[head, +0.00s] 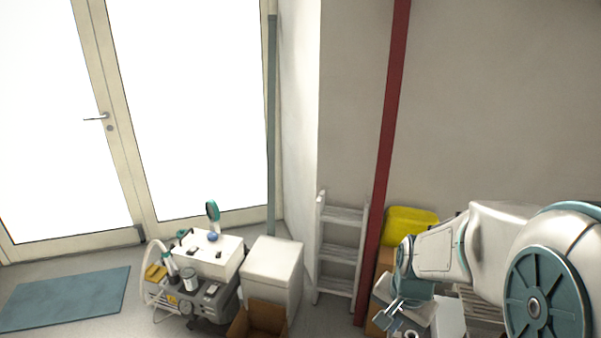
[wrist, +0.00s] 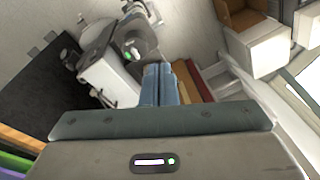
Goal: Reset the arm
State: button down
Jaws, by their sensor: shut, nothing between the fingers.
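My gripper (head: 392,313) is at the lower right of the head view, at the end of my white and teal arm, which reaches in from the right edge. In the wrist view the two blue-grey fingers (wrist: 160,84) are close together and hold nothing. In the head view the gripper hangs in front of white equipment and boxes near the wall. I cannot tell from these frames whether it touches anything there.
A dental compressor unit (head: 190,290) stands left of a white cabinet (head: 272,268) and an open cardboard box (head: 262,318). A white step ladder (head: 340,250) and a red pole (head: 386,150) are near my arm. A yellow container (head: 408,224) sits behind it. Floor near the mat (head: 65,297) looks clear.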

jog(key=s+a+r+n+t, duration=0.1)
jog(key=s+a+r+n, duration=0.3)
jog(key=s+r+n, duration=0.4)
jog(key=shift+s+r+t, duration=0.4)
jog(key=shift+s+r, duration=0.35)
jog(key=shift+r, duration=0.5)
